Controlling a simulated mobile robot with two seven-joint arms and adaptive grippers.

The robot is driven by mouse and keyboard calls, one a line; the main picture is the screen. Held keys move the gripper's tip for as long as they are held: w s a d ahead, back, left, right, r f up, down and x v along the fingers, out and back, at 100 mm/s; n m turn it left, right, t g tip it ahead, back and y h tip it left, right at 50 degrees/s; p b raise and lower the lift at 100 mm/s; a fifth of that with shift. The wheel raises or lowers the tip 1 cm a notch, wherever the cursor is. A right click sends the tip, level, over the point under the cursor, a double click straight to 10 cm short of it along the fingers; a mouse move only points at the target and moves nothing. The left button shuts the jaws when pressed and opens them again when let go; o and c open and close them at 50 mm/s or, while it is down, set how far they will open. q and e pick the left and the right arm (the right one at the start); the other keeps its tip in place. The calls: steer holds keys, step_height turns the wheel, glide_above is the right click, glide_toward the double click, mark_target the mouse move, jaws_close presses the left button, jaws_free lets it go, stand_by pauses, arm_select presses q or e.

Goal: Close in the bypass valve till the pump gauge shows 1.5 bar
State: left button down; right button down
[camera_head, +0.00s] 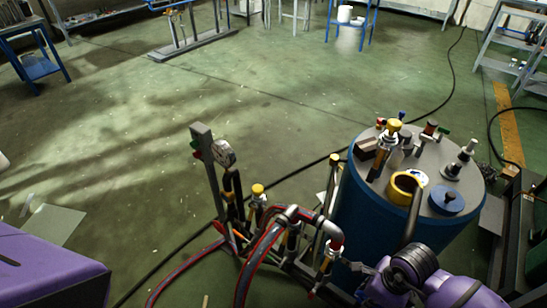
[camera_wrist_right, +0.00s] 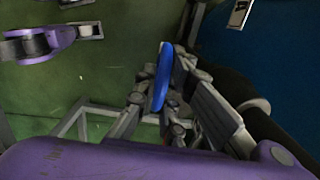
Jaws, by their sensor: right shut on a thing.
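The round pump gauge (camera_head: 223,153) sits beside a post with a red and a green button. Its dial faces the head camera at a slant, too small to read. My right gripper (camera_head: 347,264) reaches in from the lower right, low beside the blue drum, among the pipework. In the right wrist view its fingers (camera_wrist_right: 165,92) are shut on a blue handwheel (camera_wrist_right: 162,75), seen nearly edge-on, which I take for the bypass valve's. In the head view this wheel cannot be made out. My left gripper is not in view.
The blue drum (camera_head: 362,215) with valves and fittings on its lid stands right beside my right arm. Red-and-grey hoses (camera_head: 255,262) curve down from the pipework. A dark cable crosses the green floor. The floor at left and behind is mostly clear.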

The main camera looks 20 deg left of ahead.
steer(key=c, duration=1.8)
jaws_free()
steer(key=shift+c, duration=0.2)
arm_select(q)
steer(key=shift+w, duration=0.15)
arm_select(e)
steer(key=shift+r, duration=0.3)
steer(key=r, duration=0.7)
steer(key=d+r, duration=0.1)
steer(key=r, duration=0.3)
steer(key=shift+s+r, duration=0.15)
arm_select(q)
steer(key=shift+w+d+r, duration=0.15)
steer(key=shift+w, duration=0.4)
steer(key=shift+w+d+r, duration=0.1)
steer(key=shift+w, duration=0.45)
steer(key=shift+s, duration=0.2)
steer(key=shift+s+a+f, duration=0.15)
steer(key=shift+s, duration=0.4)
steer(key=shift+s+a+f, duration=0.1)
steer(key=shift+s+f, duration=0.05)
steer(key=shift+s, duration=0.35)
